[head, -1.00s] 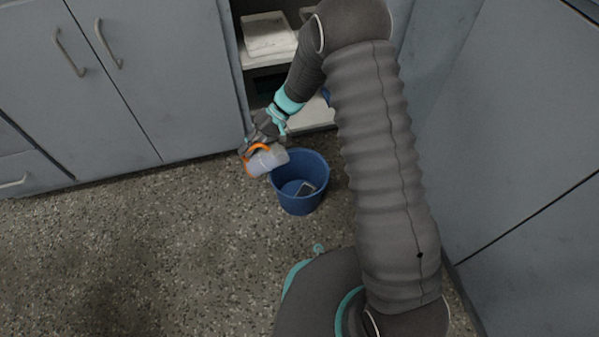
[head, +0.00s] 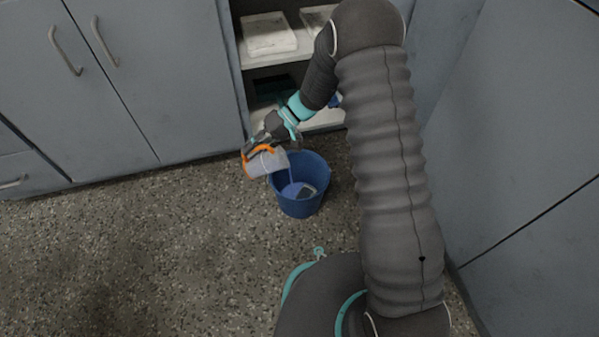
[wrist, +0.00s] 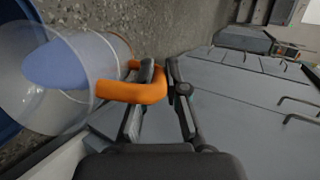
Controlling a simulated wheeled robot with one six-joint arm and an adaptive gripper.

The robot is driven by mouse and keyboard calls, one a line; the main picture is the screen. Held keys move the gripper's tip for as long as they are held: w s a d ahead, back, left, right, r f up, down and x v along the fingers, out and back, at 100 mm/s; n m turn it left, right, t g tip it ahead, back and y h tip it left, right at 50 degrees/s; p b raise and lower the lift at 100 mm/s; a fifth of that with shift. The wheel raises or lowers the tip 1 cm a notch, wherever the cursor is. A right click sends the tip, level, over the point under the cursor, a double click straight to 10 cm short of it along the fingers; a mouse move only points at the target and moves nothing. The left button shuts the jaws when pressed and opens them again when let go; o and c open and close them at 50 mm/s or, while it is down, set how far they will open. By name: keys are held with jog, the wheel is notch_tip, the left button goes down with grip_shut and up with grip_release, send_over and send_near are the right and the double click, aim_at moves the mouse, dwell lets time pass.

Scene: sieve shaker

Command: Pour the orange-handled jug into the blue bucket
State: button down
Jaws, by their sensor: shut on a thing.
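The orange-handled jug (head: 268,163) is clear and strongly tilted, its mouth over the left rim of the blue bucket (head: 303,209). A thin bluish stream runs from its lip down into the bucket. My gripper (head: 259,141) is shut on the orange handle. The wrist view shows the handle (wrist: 134,91) at the fingers and blue liquid inside the clear jug (wrist: 115,45). The bucket stands upright on the floor, with bluish liquid and a small grey rectangular patch visible inside. The jug hides part of the bucket in the wrist view.
Behind the bucket is an open cabinet with shelves (head: 285,58) and a white tray (head: 268,34). Closed grey cabinet doors (head: 150,80) stand to its left and grey panels to the right. The speckled floor (head: 150,250) at front left is clear.

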aim_at(268, 146)
jog(key=shift+d+g+y, duration=0.3)
jog(key=shift+d+y, duration=0.35)
jog(key=shift+y, duration=0.15)
dwell(1.0)
jog(key=shift+w+d+r+n+y, duration=0.1)
jog(key=shift+d+r+n+y, duration=0.15)
jog(key=shift+d, duration=0.25)
jog(key=shift+d+r+n+y, duration=0.15)
jog(key=shift+d+y, duration=0.1)
jog(key=shift+d, duration=0.2)
jog(key=shift+d+r, duration=0.15)
jog(key=shift+d, duration=0.4)
jog(key=shift+d+y, duration=0.1)
jog(key=shift+y, duration=0.3)
jog(key=shift+d+n+g+y, duration=0.3)
jog(key=shift+d+g+y, duration=0.1)
